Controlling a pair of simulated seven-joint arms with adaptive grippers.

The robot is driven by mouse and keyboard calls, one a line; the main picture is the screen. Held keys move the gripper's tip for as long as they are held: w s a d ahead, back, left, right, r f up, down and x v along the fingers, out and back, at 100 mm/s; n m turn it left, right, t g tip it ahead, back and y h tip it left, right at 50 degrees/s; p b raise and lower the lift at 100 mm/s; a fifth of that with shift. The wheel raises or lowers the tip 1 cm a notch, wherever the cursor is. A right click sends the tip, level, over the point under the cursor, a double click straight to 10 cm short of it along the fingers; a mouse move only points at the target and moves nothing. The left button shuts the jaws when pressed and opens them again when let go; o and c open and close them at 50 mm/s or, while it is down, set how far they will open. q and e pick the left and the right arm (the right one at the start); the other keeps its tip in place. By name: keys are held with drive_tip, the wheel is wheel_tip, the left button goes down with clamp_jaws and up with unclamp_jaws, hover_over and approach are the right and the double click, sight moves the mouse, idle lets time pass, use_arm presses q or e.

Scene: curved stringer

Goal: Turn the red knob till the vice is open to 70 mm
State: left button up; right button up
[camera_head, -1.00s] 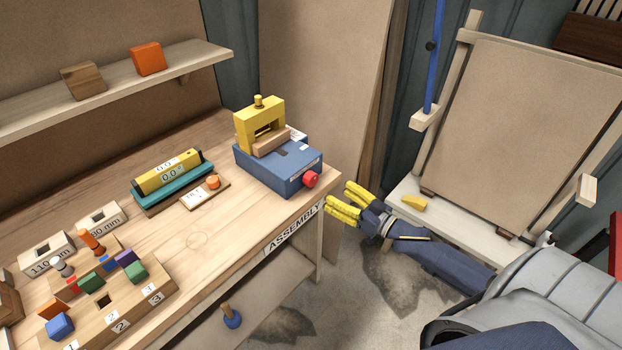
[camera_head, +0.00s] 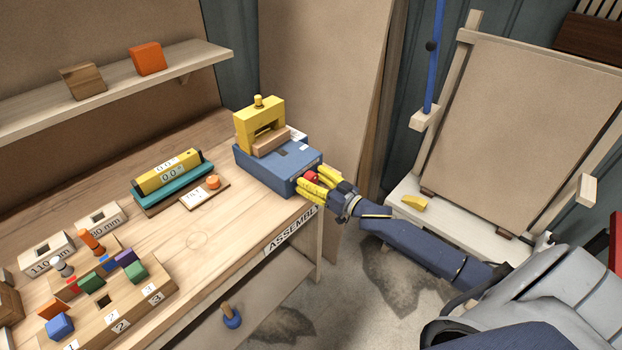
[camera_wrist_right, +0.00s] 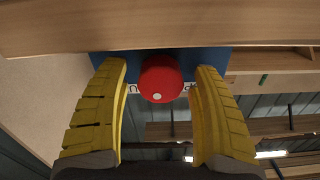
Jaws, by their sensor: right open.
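The red knob (camera_head: 312,177) sits on the front end of the blue vice (camera_head: 268,166) at the table's right end. In the right wrist view the round red knob (camera_wrist_right: 160,79) shows a white dot low on its face. My right gripper (camera_head: 309,185) is open at the knob. Its yellow fingers (camera_wrist_right: 161,110) stand on either side of the knob, with a gap visible on each side. A yellow clamp-like frame (camera_head: 258,122) and a wooden block (camera_head: 270,141) are on top of the vice. My left gripper is not in view.
The wooden table (camera_head: 215,215) carries a yellow and teal level-like device (camera_head: 168,174), a small board with an orange button (camera_head: 213,182), and wooden blocks with coloured pieces. A pale bench (camera_head: 450,225) with a yellow piece (camera_head: 414,203) stands to the right.

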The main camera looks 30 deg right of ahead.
drive_tip(key=shift+w, duration=0.15)
drive_tip(key=shift+c, duration=0.3)
drive_tip(key=c, duration=1.2)
drive_tip(key=shift+n, duration=0.3)
drive_tip(key=shift+a+r+n, duration=0.1)
drive_tip(key=shift+a+n, duration=0.05)
drive_tip(key=shift+n, duration=2.95)
drive_tip(key=o, duration=1.3)
drive_tip(key=shift+c, duration=0.2)
drive_tip(key=v, duration=1.2)
